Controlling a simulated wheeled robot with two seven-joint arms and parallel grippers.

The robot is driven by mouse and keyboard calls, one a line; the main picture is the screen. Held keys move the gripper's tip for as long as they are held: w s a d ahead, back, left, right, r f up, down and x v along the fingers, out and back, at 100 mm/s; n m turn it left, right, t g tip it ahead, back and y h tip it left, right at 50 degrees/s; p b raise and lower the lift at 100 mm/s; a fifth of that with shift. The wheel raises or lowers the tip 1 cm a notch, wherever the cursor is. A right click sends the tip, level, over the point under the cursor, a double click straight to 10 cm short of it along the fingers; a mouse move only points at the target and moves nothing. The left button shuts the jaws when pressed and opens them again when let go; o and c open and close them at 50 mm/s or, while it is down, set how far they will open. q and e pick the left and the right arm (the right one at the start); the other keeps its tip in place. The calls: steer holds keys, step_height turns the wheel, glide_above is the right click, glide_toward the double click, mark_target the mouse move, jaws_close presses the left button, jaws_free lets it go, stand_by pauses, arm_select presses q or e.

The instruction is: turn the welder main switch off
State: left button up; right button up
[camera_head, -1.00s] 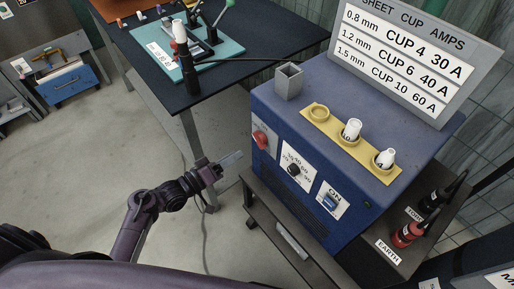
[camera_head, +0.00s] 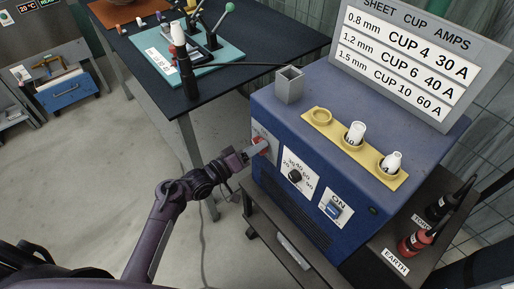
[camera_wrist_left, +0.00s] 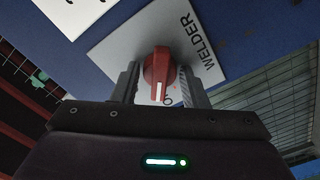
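The blue welder (camera_head: 322,100) stands at the right of the head view. The red rotary switch (camera_head: 259,141) is on its front face at the left end, partly hidden by my gripper. In the left wrist view the red knob (camera_wrist_left: 157,70) sits on a white plate (camera_wrist_left: 120,42) reading "WELDER", with other lettering partly covered. The knob's white mark points toward the bottom of the picture. My left gripper (camera_head: 258,148) is at the switch. In the wrist view its open fingers (camera_wrist_left: 160,82) stand on either side of the knob, with narrow gaps seeming to remain. My right gripper is not in view.
A current dial (camera_head: 295,176) and a blue ON switch (camera_head: 334,210) sit right of the red switch. A dark table (camera_head: 262,44) stands behind left. The floor at left is clear.

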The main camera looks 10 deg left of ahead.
arm_select(q)
steer(key=c, duration=0.7)
steer(key=shift+n+p, duration=3.15)
steer(key=shift+n, duration=0.45)
steer(key=o, duration=0.7)
